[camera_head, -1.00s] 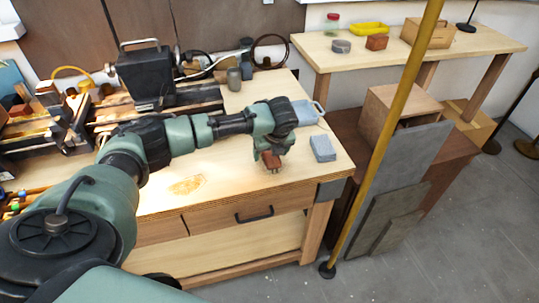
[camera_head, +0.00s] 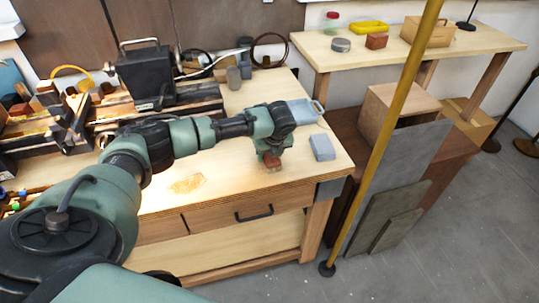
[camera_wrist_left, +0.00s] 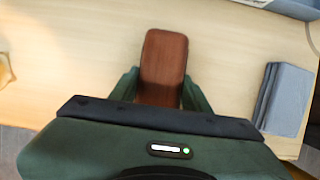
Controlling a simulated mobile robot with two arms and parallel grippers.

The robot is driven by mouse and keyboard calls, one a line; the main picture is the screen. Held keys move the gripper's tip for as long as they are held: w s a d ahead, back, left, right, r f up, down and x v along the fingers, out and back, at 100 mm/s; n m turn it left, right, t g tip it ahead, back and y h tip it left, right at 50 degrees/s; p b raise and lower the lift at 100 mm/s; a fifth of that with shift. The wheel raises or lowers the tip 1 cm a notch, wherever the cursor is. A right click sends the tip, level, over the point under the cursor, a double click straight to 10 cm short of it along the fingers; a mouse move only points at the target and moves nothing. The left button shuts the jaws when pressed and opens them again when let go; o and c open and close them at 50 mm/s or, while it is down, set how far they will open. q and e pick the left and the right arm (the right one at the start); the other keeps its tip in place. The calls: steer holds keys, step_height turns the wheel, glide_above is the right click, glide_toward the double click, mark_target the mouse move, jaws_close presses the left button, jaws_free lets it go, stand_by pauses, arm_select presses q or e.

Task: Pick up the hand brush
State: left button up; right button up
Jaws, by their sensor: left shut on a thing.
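The hand brush shows as a reddish-brown wooden block (camera_wrist_left: 163,56) with rounded corners, between the fingers of my left gripper in the left wrist view. My left gripper (camera_head: 271,158) is shut on it, pointing down over the right part of the workbench top. In the head view only a small brown part of the brush (camera_head: 273,166) shows below the fingers. The brush's underside and any bristles are hidden, and I cannot tell whether it touches the bench. My right gripper is not in view.
A blue-grey block (camera_head: 322,147) lies on the workbench (camera_head: 225,180) right of the gripper. A grey-blue tray (camera_head: 301,111) sits behind it. A lathe-like machine (camera_head: 150,78) fills the back left. A yellow pole (camera_head: 384,140) stands right of the bench. The bench front is mostly clear.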

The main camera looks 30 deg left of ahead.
arm_select(q)
step_height(320, 180, up, 20)
steer(key=b, duration=0.2)
steer(key=shift+b, duration=0.3)
